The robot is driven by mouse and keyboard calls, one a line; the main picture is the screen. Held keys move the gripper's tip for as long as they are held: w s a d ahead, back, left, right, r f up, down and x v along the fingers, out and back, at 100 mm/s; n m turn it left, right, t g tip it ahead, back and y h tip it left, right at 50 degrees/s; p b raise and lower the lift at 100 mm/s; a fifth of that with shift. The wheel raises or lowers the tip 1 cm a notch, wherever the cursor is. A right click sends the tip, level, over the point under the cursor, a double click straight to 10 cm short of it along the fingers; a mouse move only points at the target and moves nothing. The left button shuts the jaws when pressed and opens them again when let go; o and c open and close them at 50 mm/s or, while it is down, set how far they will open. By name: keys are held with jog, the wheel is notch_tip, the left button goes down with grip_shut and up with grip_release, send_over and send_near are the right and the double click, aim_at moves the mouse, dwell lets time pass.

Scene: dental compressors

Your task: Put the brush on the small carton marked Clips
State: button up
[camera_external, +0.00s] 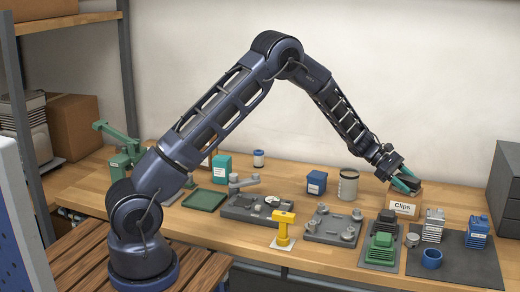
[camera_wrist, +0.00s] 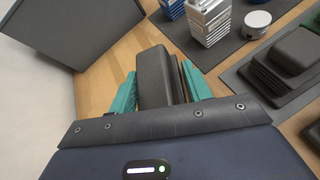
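The brush is a dark, plain block (camera_wrist: 153,72) between my gripper's two teal fingers in the wrist view. My gripper (camera_external: 405,182) appears shut on it, with a finger against each side. In the external view the dark brush (camera_external: 411,184) shows at the fingertips, directly over the small tan carton marked Clips (camera_external: 402,209). The carton stands on the wooden bench, its white label facing the camera. I cannot tell whether the brush touches the carton's top. The carton is hidden in the wrist view.
Right of the carton is a dark mat (camera_external: 470,268) with a silver finned block (camera_external: 433,225), a blue one (camera_external: 477,232) and a blue cup (camera_external: 431,259). A green finned part (camera_external: 380,246) stands in front. A grey canister (camera_external: 348,185) is to the left, dark drawers (camera_external: 505,185) far right.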

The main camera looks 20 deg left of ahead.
jog(key=o, duration=0.3)
jog(key=shift+r, duration=0.1)
jog(key=v, duration=1.2)
jog(key=s+a+r+m+t+y, duration=0.1)
jog(key=s+a+r+m, duration=0.1)
jog(key=s+a+r, duration=0.5)
jog(key=s+a+r+m+t+y, duration=0.15)
jog(key=a+r, duration=0.35)
jog(key=a, duration=0.7)
jog(key=s+a+r+m+t+y, duration=0.1)
jog(key=s+a+r+m+y, duration=0.15)
jog(key=a+r, duration=0.5)
jog(key=s+a+m+t+y, duration=0.1)
jog(key=s+a+m+y, duration=0.1)
jog(key=s+a, duration=0.6)
jog(key=s+a+m+t+y, duration=0.2)
jog(key=s+a, duration=0.6)
jog(key=a, duration=0.3)
jog(key=s+a+m+t+y, duration=0.1)
jog(key=s+a+y, duration=0.2)
jog(key=s+a, duration=0.5)
jog(key=shift+s+a+f+m+t, duration=0.15)
jog(key=shift+a+m+t, duration=0.05)
jog(key=shift+a, duration=0.25)
jog(key=shift+s+a+f+m+t, duration=0.15)
jog(key=shift+a+m, duration=0.05)
jog(key=shift+a, duration=0.25)
